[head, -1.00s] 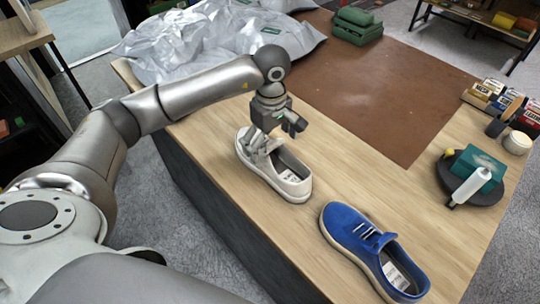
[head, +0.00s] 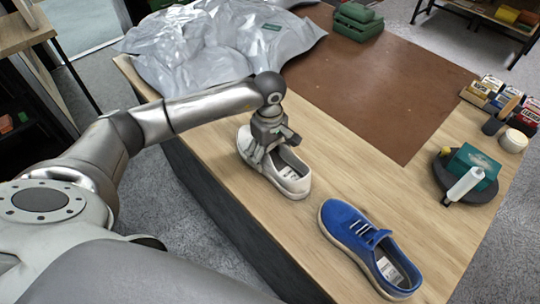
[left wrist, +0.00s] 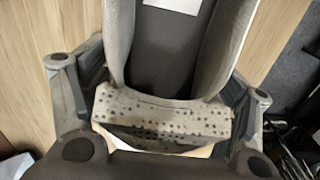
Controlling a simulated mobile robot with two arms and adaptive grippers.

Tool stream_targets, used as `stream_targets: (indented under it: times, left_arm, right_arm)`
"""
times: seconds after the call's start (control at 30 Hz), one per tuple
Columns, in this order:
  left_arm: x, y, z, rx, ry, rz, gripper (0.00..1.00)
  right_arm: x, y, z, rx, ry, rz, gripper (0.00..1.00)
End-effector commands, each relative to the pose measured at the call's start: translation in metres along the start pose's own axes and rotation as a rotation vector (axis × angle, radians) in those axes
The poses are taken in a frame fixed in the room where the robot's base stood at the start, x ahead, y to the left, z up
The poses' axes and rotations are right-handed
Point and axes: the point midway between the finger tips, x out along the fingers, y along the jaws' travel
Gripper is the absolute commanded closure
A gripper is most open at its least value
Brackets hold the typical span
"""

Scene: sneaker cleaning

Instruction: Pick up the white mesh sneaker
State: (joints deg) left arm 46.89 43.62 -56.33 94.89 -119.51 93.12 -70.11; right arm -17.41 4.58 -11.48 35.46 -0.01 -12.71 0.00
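The white mesh sneaker (head: 291,181) stands upright near the front edge of the wooden table, toe toward the back. My left gripper (head: 262,150) is down over its front part, pointing downward. In the left wrist view the sneaker's perforated tongue (left wrist: 165,115) and dark insole lie between the two fingers of my left gripper (left wrist: 160,92). The fingers are spread wide, one on each side of the shoe. Firm contact with its sides cannot be made out. The sneaker still rests on the table. My right gripper is not in view.
A blue sneaker (head: 347,226) stands to the right on the table. A dark round tray (head: 487,197) with a teal box and white bottle, and several small boxes (head: 490,90), lie further right. A brown mat (head: 375,85) and a crumpled silver sheet (head: 195,50) cover the back.

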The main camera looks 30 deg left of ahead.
Motion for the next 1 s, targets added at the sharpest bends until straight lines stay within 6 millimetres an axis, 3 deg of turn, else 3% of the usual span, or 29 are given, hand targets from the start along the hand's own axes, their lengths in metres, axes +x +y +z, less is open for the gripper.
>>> stream_targets:
  times: [0.03, 0.27, 0.67, 0.83, 1.0]
  left_arm:
    - [0.0, 0.0, 0.0, 0.0, 0.0, 0.0, 0.32]
    - [-0.001, 0.001, 0.0, 0.0, 0.0, 0.002, 0.6]
    - [-0.009, 0.001, -0.001, -0.001, 0.001, 0.004, 0.6]
    - [-0.031, 0.002, -0.001, 0.001, 0.003, 0.007, 0.6]
    - [-0.052, -0.017, 0.008, 0.003, 0.004, 0.005, 0.6]
  right_arm:
    - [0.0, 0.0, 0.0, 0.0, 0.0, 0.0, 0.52]
    - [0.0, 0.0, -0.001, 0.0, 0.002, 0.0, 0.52]
    - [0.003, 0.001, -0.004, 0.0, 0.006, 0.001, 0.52]
    - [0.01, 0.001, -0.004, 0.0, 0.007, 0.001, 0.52]
    - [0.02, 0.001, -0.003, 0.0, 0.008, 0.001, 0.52]
